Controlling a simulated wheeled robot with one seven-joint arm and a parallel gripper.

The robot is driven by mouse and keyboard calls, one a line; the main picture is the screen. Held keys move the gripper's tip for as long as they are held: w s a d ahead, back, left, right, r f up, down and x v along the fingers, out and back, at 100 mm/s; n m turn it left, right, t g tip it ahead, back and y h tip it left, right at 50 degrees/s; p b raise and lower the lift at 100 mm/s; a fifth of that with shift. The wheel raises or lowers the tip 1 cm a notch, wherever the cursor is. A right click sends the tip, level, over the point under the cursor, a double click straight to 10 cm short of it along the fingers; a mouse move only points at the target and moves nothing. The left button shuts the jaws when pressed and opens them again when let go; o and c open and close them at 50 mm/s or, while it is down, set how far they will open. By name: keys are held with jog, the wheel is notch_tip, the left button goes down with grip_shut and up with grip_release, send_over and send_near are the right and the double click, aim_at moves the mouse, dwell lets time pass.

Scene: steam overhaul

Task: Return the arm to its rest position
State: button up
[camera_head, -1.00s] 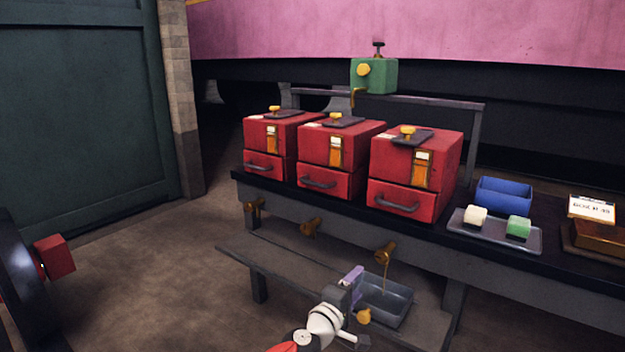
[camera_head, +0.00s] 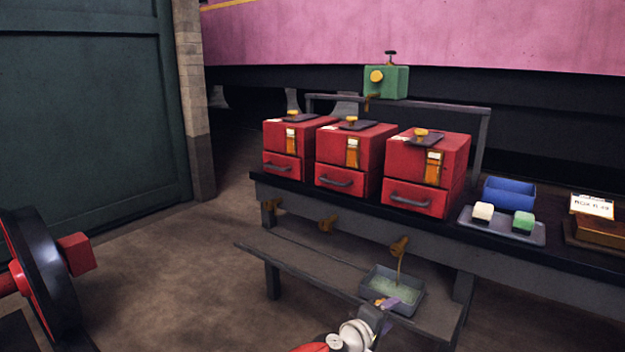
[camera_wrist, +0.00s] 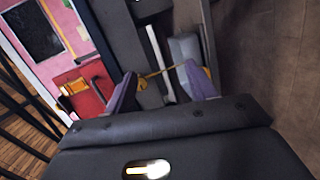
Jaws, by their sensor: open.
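My gripper (camera_head: 388,306) is low in the head view, at the near side of a grey tray (camera_head: 417,303) on the low shelf. In the wrist view, its two purple fingers (camera_wrist: 161,88) are spread apart with nothing held between them. My white and red arm parts run down to the bottom edge of the head view. A thin stream falls from the right brass tap (camera_head: 400,245) into the tray, where pale greenish contents show. Whether the fingers touch the tray cannot be told.
Three red boxes with drawers (camera_head: 427,172) stand on the bench, below a green box (camera_head: 386,82). A tray with a white and a green block (camera_head: 522,222), and a blue bin (camera_head: 509,192), are to their right. A black wheel (camera_head: 45,270) stands left. Open floor lies between.

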jog(key=s+d+f+m+g+y, duration=0.2)
jog(key=s+d+f+m+g, duration=0.25)
jog(key=d+f, duration=0.2)
jog(key=s+a+f+m+g+y+p, duration=0.1)
jog(key=s+f+g+y, duration=0.1)
jog(key=s, duration=0.2)
jog(key=s+a+f+m+g+y, duration=0.1)
jog(key=s+f+m+g+y, duration=0.1)
jog(key=s+y, duration=0.15)
jog(key=s+a+r+t+y+p, duration=0.1)
jog(key=s+a+r+y, duration=0.1)
jog(key=s+r, duration=0.6)
jog(key=s+a+r+t+y, duration=0.2)
jog(key=s+a+r, duration=0.2)
jog(key=s+r, duration=0.5)
notch_tip(320, 180, up, 8)
jog(key=shift+s+a+r+p, duration=0.25)
jog(key=shift+s+p, duration=0.05)
jog(key=shift+p, duration=0.05)
